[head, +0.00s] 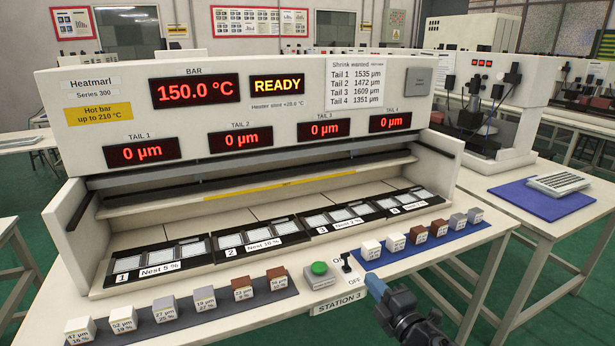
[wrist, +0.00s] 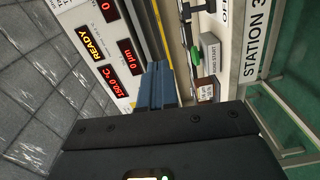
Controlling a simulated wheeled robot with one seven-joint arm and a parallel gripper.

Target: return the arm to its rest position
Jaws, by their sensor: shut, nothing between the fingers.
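My gripper (head: 374,284) is in the lower right of the head view, in front of the bench's front edge, right of the STATION 3 label. Its blue fingers are together and hold nothing. In the wrist view the shut fingers (wrist: 157,84) point toward the machine, whose picture is turned on its side. A green button (head: 319,268) on a small box and a black ON/OFF switch (head: 345,262) are just left of the gripper in the head view. I cannot tell the exact gap between the fingertips and the switch.
The Heatmarl machine (head: 130,90) fills the bench, reading 150.0 °C and READY. A side table with a blue mat (head: 540,205) stands at right. Green floor shows in front.

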